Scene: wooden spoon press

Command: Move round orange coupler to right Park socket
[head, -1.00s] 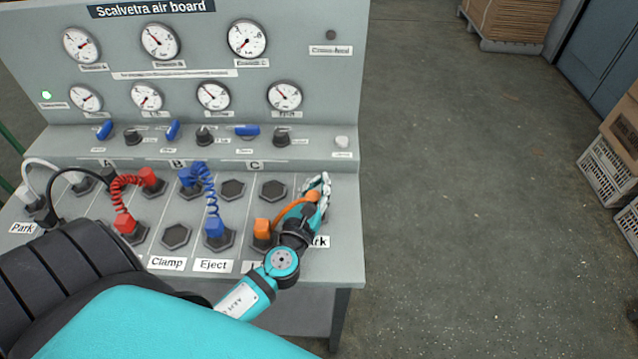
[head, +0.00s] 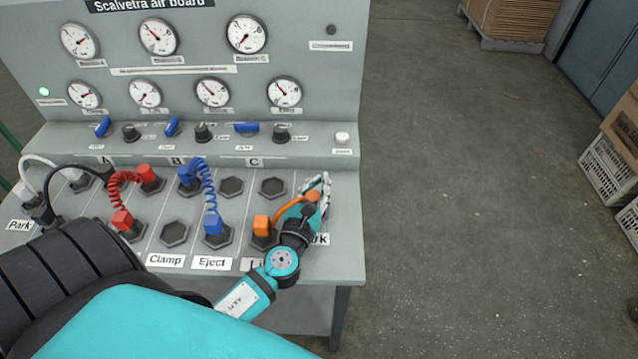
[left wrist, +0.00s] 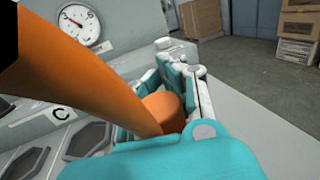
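The round orange coupler (left wrist: 162,110) sits between the fingers of my left gripper (left wrist: 180,85) in the left wrist view, and the fingers close on it. In the head view the left gripper (head: 317,192) is over the right side of the board, and the orange coupler (head: 312,197) shows at its fingers. An orange hose (head: 288,209) runs from it to a square orange coupler (head: 262,226) seated in a socket in the front row. The right Park label (head: 322,239) is partly covered by my arm, and the socket there is hidden. My right gripper is not in view.
Red couplers (head: 122,221) with a coiled hose and blue couplers (head: 213,224) with another sit to the left. Empty hexagonal sockets (head: 272,187) show in the back row. Black and white hoses end near the left Park label (head: 19,225).

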